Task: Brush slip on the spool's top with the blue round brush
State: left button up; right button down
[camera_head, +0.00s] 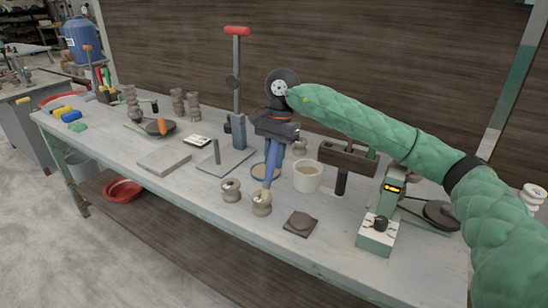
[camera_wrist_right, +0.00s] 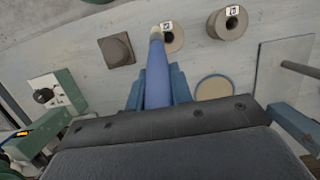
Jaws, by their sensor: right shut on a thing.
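My right gripper (camera_head: 271,170) points down over the bench, shut on the blue round brush (camera_wrist_right: 157,75). The brush's pale tip (camera_wrist_right: 156,33) points away from the jaws, at the edge of a spool (camera_wrist_right: 172,42) in the wrist view. I cannot tell whether the tip touches the spool's top. In the head view this spool (camera_head: 262,207) stands just below the gripper, with a second spool (camera_head: 231,192) to its left. A white cup (camera_head: 308,180) of beige liquid stands to the right of the gripper. My left gripper is out of view.
A tall red-handled stand (camera_head: 238,100), a dark wooden holder (camera_head: 347,157) and a green device (camera_head: 378,232) stand nearby. The bench front is mostly clear.

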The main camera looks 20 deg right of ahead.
aim_at(273, 146)
jog(key=shift+f+b, duration=0.3)
jog(key=shift+r, duration=0.35)
dwell(0.5)
jog(key=shift+r, duration=0.2)
jog(key=shift+r+p, duration=0.3)
jog(key=shift+r, duration=2.55)
